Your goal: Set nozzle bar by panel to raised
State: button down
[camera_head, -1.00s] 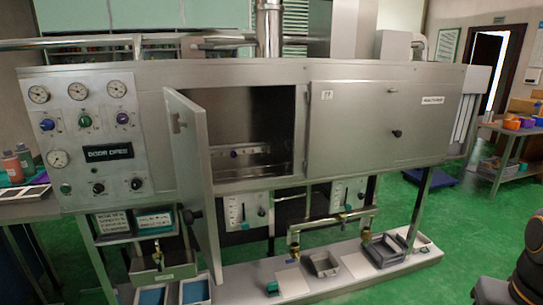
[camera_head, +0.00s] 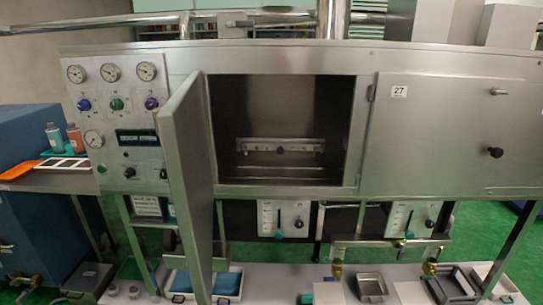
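The control panel (camera_head: 112,100) is at the left of the steel machine, with round gauges, coloured knobs and a dark display whose text I cannot read. The left door (camera_head: 190,190) stands open towards me and covers the panel's right edge. My gripper is not in view.
The right door (camera_head: 440,135), marked 27, is shut. Two small slotted panels (camera_head: 297,222) (camera_head: 420,213) hang below the chamber. Blue-lined trays (camera_head: 228,284) and a grey bin (camera_head: 370,284) sit on the low shelf. Bottles (camera_head: 75,138) stand on a side table at left.

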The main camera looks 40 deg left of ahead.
aim_at(280, 148)
jog(key=u, duration=0.6)
jog(key=i, duration=0.75)
jog(key=u, duration=0.65)
